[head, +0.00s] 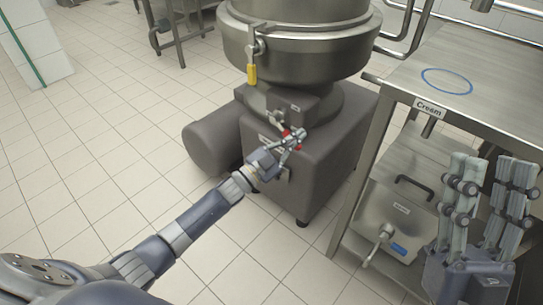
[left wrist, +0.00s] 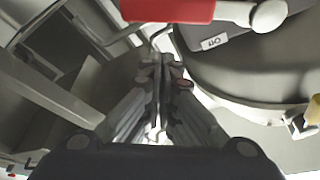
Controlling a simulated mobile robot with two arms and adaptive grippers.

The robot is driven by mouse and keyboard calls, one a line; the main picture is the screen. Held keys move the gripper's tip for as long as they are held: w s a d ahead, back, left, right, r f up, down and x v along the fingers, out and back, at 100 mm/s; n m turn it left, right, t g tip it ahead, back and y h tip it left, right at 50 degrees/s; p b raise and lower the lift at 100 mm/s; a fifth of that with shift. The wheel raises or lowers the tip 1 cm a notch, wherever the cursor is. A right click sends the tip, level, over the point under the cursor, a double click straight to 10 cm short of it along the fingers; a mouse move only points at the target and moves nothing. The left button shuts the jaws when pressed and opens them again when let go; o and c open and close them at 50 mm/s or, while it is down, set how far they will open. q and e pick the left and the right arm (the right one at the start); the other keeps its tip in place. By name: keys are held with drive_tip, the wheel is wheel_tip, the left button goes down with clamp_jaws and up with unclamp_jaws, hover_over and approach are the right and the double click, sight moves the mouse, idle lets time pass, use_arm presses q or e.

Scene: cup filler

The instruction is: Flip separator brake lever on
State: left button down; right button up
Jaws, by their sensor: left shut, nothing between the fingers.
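The separator (head: 296,60) is a steel bowl on a grey base. A red-gripped lever (head: 298,133) shows at the front of the base, partly hidden by my left gripper (head: 284,143). In the left wrist view the red grip (left wrist: 167,9) crosses the top, with a metal rod and rounded end to its right. An "Off" label (left wrist: 213,42) is below it. My left gripper's fingertips (left wrist: 162,62) are shut and empty, below the red grip in that picture; contact is unclear. My right gripper (head: 495,168) is open and empty at the right.
A steel table (head: 465,75) marked "Cream" with a blue ring stands to the right. A steel box (head: 396,205) with a black handle and a tap is on its lower shelf. A yellow-handled clamp (head: 251,73) hangs from the bowl.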

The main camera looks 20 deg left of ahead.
use_arm(q)
drive_tip(key=p+v, duration=0.2)
drive_tip(key=v, duration=0.7)
drive_tip(key=shift+s+r, duration=0.2)
drive_tip(key=shift+s, duration=0.35)
use_arm(e)
drive_tip(key=w+f+g+h, duration=0.2)
drive_tip(key=w+f+g, duration=0.5)
drive_tip(key=f, duration=0.3)
drive_tip(key=shift+w+a+h, duration=0.2)
drive_tip(key=shift+h, duration=0.2)
